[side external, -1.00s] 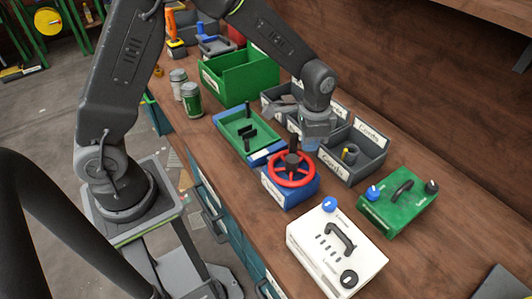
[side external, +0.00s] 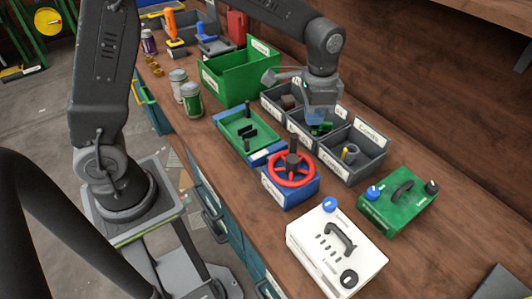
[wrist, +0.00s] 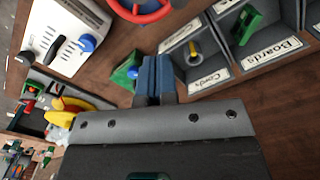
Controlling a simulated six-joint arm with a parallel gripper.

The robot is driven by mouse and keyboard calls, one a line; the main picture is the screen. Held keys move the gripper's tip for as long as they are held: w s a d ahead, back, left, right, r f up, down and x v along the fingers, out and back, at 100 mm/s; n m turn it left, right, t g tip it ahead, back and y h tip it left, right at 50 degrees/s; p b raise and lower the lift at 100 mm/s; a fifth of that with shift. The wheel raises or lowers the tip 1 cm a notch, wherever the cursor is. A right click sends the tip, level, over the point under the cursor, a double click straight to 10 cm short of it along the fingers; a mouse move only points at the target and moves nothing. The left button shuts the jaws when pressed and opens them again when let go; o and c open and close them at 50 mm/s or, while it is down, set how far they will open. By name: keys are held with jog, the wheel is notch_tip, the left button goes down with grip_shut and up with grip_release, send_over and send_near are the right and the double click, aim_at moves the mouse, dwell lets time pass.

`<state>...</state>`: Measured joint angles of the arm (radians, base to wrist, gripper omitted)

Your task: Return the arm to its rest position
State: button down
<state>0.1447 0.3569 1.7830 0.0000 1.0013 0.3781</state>
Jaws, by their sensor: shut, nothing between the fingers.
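My gripper (side external: 318,118) hangs over the middle compartment of the grey sorting bins (side external: 300,143). In the wrist view its two blue fingers (wrist: 155,75) are together with nothing between them. A green piece (side external: 320,129) lies in the compartment below; in the wrist view it shows in the bin labelled "Boards" (wrist: 272,54). The "Cords" bin beside it holds a yellow and grey item (side external: 350,151). A dark brown piece (side external: 289,102) sits in the far compartment.
A red handwheel on a blue base (side external: 291,190), a white control box (side external: 335,257) and a green box with a handle (side external: 398,200) stand nearer. A green tray (side external: 235,123) and a large green bin (side external: 238,80) lie left. Two cans (side external: 191,100) stand at the edge.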

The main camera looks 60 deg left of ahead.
jog(key=shift+r, duration=0.1)
jog(key=s+a+r+n+t, duration=0.2)
jog(key=s+r, duration=0.3)
jog(key=s, duration=0.5)
jog(key=s+a+r+n+t, duration=0.3)
jog(key=s+a+r+n, duration=0.1)
jog(key=s, duration=0.7)
jog(key=shift+r+t, duration=0.3)
jog(key=shift+r, duration=0.25)
jog(key=shift+w, duration=0.1)
dwell(0.6)
jog(key=w+d+f+g, duration=0.2)
jog(key=w+f, duration=0.1)
jog(key=w, duration=0.4)
jog(key=w+d+f+m+g, duration=0.1)
jog(key=w+d+f+g, duration=0.1)
jog(key=w, duration=0.5)
jog(key=w+d+f+g, duration=0.2)
jog(key=w+f, duration=0.1)
jog(key=w, duration=0.4)
notch_tip(320, 180, down, 11)
jog(key=shift+f, duration=0.15)
